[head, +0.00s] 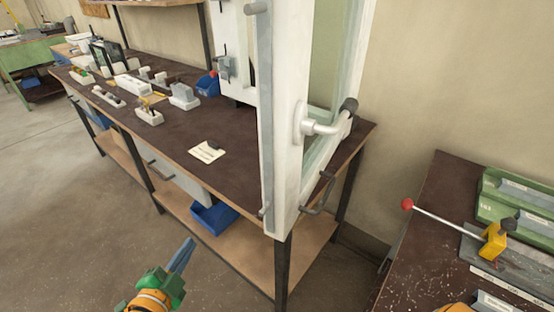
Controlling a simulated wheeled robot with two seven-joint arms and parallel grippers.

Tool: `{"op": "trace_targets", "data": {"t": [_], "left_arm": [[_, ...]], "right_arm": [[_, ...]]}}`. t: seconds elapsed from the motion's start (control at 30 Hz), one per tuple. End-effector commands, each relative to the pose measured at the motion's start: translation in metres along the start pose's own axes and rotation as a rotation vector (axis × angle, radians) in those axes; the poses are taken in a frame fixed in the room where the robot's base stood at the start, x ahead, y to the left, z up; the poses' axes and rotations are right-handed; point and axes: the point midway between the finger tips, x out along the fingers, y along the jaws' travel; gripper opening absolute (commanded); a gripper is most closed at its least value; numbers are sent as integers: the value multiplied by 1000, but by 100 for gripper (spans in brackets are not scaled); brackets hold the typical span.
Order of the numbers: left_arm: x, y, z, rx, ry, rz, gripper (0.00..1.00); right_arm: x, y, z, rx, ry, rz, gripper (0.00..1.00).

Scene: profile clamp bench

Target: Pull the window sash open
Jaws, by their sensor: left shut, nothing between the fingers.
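The window unit stands upright at the right end of the long dark-topped bench, with a white sash profile (287,115) facing me. A pale glass pane (322,60) shows to its right. A white lever handle (322,128) with a dark knob sticks out to the right from the white profile. I cannot tell whether the sash is ajar. My left gripper (181,256) is shut and empty, low in front of the bench and well apart from the window. My right gripper is out of view.
The long bench (180,135) holds white clamp blocks, blue bins and a paper note (207,151). A blue bin (214,217) is on its lower shelf. At right, a second dark bench (430,230) carries a red-knobbed lever (445,220). Floor at left is clear.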

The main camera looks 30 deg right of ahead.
Motion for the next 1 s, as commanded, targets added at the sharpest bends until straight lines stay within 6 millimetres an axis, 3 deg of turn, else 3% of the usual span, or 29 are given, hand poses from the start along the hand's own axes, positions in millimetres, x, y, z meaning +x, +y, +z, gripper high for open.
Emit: {"op": "trace_targets", "data": {"t": [0.03,0.1,0.2,0.23,0.33,0.43,0.67,0.8,0.87,1.0], "left_arm": [[-15,-45,-66,130,129,-19,0],[-48,-75,-150,323,322,-31,0],[-107,-86,-235,527,548,-30,0],[-122,-86,-249,566,595,-28,0],[-154,-82,-276,638,690,-24,0],[-160,-75,-281,656,718,-27,0],[-142,-61,-289,659,724,-30,0],[-121,-58,-310,657,723,-25,0],[-112,-64,-324,650,720,-20,0],[-89,-59,-343,650,718,-21,0]], "right_arm": [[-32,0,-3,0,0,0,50],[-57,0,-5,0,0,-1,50],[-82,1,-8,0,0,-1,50],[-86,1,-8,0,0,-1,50],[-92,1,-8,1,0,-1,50],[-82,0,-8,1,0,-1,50],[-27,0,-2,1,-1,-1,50],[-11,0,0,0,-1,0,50],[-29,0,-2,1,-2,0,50],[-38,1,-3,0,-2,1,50]]}}
